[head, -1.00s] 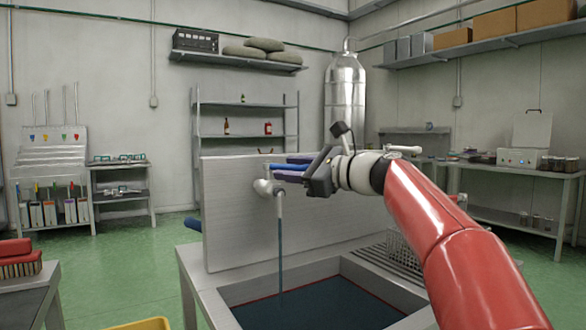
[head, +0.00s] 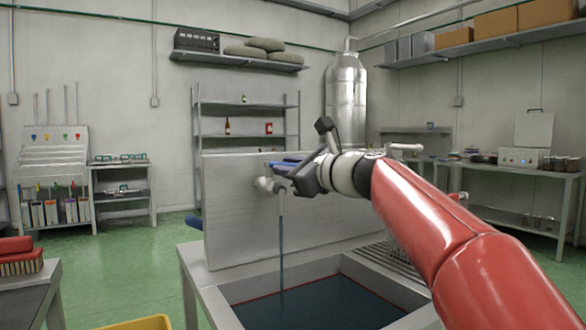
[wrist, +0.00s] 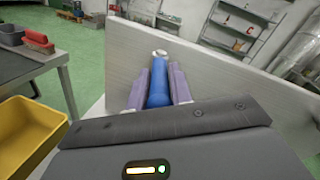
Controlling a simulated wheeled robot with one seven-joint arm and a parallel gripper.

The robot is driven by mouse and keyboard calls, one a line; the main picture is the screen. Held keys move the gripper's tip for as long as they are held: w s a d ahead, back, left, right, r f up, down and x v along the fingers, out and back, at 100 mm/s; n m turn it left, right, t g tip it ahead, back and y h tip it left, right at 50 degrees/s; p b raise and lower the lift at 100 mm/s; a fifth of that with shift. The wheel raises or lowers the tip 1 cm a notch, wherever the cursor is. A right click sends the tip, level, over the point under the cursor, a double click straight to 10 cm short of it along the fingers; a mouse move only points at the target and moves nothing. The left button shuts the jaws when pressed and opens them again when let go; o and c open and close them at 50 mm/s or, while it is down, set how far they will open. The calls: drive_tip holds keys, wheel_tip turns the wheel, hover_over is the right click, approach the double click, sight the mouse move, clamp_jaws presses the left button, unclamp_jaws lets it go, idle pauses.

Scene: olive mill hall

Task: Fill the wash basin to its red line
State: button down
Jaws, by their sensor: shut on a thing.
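The wash basin (head: 302,276) is a square steel sink holding dark water (head: 335,303). Its red line (head: 250,301) shows along the inner wall, close above the water; the exact gap is too small to tell. A pale tap (head: 266,184) on the upright panel pours a thin stream (head: 281,240) into the basin. My gripper (wrist: 158,78) has its two purple fingers closed on both sides of the tap's blue lever (wrist: 158,92). In the head view my gripper (head: 282,166) partly hides the lever. The near part of the basin is cut off.
The grey panel (head: 225,225) stands upright behind the basin. A drain grid (head: 385,255) lies right of it, partly behind my arm. A yellow bin (wrist: 25,130) and a dark table with a red brush (wrist: 38,40) stand left.

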drive_tip(key=shift+s+a+r+m+t+h+p, duration=0.2)
drive_tip(key=shift+s+a+m+t+h+p, duration=0.3)
drive_tip(key=shift+m+t+h, duration=0.25)
drive_tip(key=shift+a+f+m+t+h+p, duration=0.15)
drive_tip(key=shift+m+t+h+p, duration=0.3)
drive_tip(key=shift+h, duration=0.4)
drive_tip(key=c, duration=1.3)
unclamp_jaws()
drive_tip(key=shift+c, duration=0.2)
drive_tip(key=b+v, duration=0.1)
drive_tip(key=v, duration=0.7)
drive_tip(key=shift+b, duration=0.35)
